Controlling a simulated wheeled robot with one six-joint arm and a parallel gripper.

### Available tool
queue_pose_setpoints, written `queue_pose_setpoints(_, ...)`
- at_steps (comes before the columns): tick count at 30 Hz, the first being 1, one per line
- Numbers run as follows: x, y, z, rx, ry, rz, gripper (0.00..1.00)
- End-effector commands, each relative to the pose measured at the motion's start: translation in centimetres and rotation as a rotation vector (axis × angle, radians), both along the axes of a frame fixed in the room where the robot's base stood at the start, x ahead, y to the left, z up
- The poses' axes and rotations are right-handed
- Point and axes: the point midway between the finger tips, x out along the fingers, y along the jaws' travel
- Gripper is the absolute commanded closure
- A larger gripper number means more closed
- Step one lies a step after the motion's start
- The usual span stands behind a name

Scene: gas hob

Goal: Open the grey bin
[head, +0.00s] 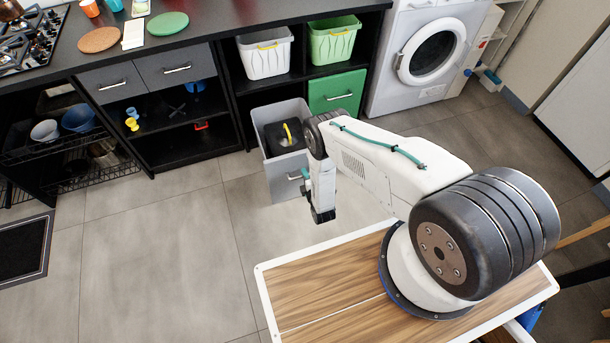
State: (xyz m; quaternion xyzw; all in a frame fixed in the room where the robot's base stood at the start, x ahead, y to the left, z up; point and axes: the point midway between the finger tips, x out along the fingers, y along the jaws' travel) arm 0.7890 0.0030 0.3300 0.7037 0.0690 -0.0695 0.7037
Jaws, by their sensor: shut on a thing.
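The grey bin (283,165) is a drawer in the low black unit, below the white basket. It stands well out from the unit's front, and its open top shows. A black thing with a yellow part (288,133) is inside it. My gripper (304,180) is at the bin's front, shut on its handle (294,177). My forearm and wrist hide the right side of the bin and part of the handle, and the fingertips are small in this view.
A green drawer (337,91) is shut to the right of the grey bin. White (265,54) and green (334,41) baskets sit above. A washing machine (430,50) stands further right. The tiled floor (170,240) in front is clear.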

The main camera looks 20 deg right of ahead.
Motion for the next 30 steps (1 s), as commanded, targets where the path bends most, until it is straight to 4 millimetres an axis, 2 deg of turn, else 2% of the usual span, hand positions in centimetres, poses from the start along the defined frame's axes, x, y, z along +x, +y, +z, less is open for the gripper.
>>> queue_pose_setpoints(7,-0.1,0.1,-0.1,0.000,0.002,0.002,1.00)
queue_pose_setpoints(8,0.0,0.1,-0.1,0.000,0.002,0.002,0.79)
queue_pose_setpoints(9,0.0,0.1,-0.1,0.000,0.002,0.002,0.68)
queue_pose_setpoints(20,-0.5,0.1,0.0,0.000,0.002,0.001,0.68)
queue_pose_setpoints(30,-5.8,0.1,1.1,0.000,0.003,0.002,0.68)
